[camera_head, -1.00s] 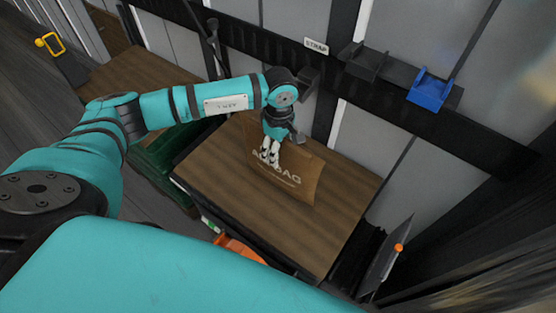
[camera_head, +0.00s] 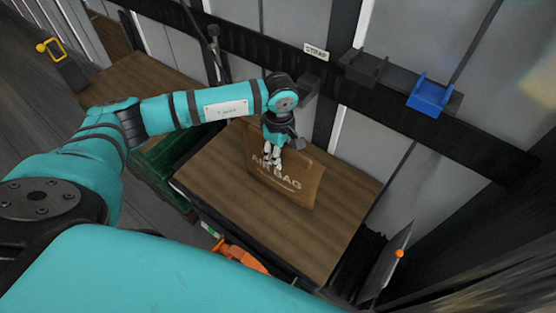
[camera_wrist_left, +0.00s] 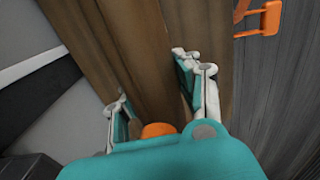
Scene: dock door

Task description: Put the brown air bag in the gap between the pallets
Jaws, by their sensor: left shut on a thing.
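The brown air bag (camera_head: 288,187), with AIR BAG printed on it, is tilted up over a wood-topped load (camera_head: 235,215) in the head view. My left gripper (camera_head: 271,158) is shut on its upper part. In the left wrist view, my left gripper (camera_wrist_left: 150,80) has its two fingers either side of brown material; bag and wood are hard to tell apart there. A second wood-topped load (camera_head: 145,75) stands at the upper left, partly behind my left arm. My right gripper is not in view.
A dark green thing (camera_head: 165,170) shows between the loads, below my arm. An orange tool-like thing (camera_head: 243,256) is at the near edge. A wall rail carries a STRAP label (camera_head: 316,52) and a blue holder (camera_head: 430,95). The near wood top is otherwise clear.

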